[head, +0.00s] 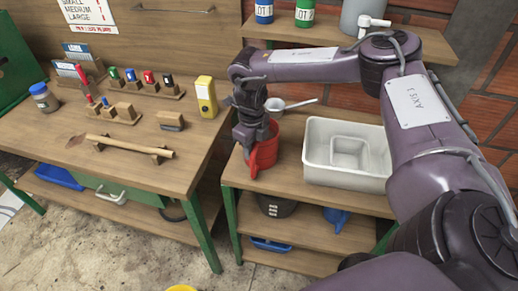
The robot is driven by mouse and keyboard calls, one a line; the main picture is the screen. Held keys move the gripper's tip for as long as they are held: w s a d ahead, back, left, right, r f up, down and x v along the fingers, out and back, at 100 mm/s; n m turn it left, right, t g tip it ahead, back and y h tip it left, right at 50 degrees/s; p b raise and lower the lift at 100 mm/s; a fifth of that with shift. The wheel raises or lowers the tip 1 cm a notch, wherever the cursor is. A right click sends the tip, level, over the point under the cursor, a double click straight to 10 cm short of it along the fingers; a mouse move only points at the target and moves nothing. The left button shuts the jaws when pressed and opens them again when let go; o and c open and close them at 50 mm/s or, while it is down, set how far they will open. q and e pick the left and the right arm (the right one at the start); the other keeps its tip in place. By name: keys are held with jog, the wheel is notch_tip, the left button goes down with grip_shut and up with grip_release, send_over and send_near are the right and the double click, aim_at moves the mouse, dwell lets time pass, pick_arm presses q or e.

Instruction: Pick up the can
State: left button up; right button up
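A red can-like vessel (265,152) stands on the wooden shelf top, left of the white tub. My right gripper (248,146) comes in from above, pointing down at the vessel's left side and rim. It covers part of the vessel. Its fingers are dark and small here, so I cannot tell whether they are open or shut on it. A blue labelled can (264,11) and a green labelled can (305,13) stand on the upper shelf. My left gripper is not in view.
A white tub (346,178) stands close on the vessel's right. A ladle-like tool (290,103) lies behind the vessel. A grey container (358,15) stands on the upper shelf.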

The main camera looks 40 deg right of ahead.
grip_shut()
jog(key=shift+s, duration=0.1)
dwell(1.2)
